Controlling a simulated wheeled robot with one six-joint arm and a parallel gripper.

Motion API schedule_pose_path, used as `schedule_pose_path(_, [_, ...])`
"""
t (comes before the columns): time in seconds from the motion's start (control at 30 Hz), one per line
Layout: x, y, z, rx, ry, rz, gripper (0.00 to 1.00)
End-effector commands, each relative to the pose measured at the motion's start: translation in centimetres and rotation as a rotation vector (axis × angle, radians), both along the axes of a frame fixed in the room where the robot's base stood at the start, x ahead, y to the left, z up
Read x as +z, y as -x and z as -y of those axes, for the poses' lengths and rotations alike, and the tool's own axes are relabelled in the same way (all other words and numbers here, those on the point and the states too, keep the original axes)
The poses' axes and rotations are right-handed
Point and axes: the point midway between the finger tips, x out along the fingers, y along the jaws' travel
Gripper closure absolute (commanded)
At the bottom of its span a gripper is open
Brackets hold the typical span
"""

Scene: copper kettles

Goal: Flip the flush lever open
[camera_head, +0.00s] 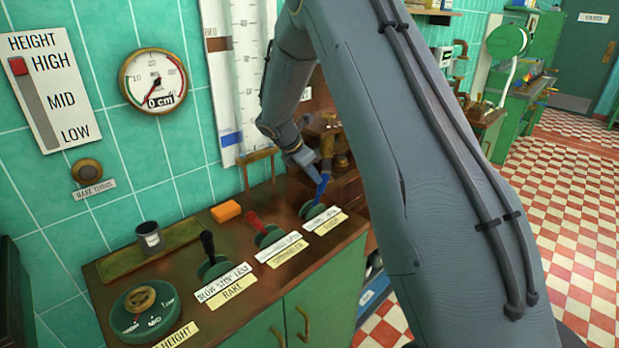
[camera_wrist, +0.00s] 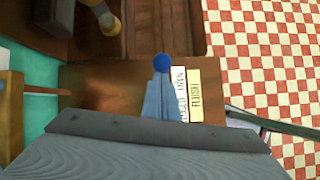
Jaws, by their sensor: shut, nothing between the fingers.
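The flush lever (camera_head: 321,191) is blue and rises from a green base at the far right of the console, tilted up and to the right. Its blue round knob (camera_wrist: 162,63) shows in the wrist view directly past my fingertips. My gripper (camera_head: 311,174) is shut and empty, pointing down at the top of the lever. The fingers (camera_wrist: 161,82) also show closed together in the wrist view. I cannot tell whether they touch the knob. In the wrist view the fingers hide the lever's shaft and base. The flush label (camera_wrist: 196,97) lies beside it.
A red lever (camera_head: 256,222) and a black lever (camera_head: 207,243) stand to the left on the same console (camera_head: 180,262). Teal tiled wall lies behind; checkered floor is open to the right.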

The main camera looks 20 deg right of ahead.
Motion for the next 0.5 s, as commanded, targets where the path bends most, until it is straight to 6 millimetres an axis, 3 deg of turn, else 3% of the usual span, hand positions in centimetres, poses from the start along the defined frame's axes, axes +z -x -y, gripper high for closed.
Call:
schedule_pose_path(0.03, [0.2, -0.5, 1.3, -0.002, 0.008, 0.010, 1.00])
schedule_pose_path(0.5, [-0.2, -0.6, 3.5, 0.002, -0.013, 0.012, 1.00])
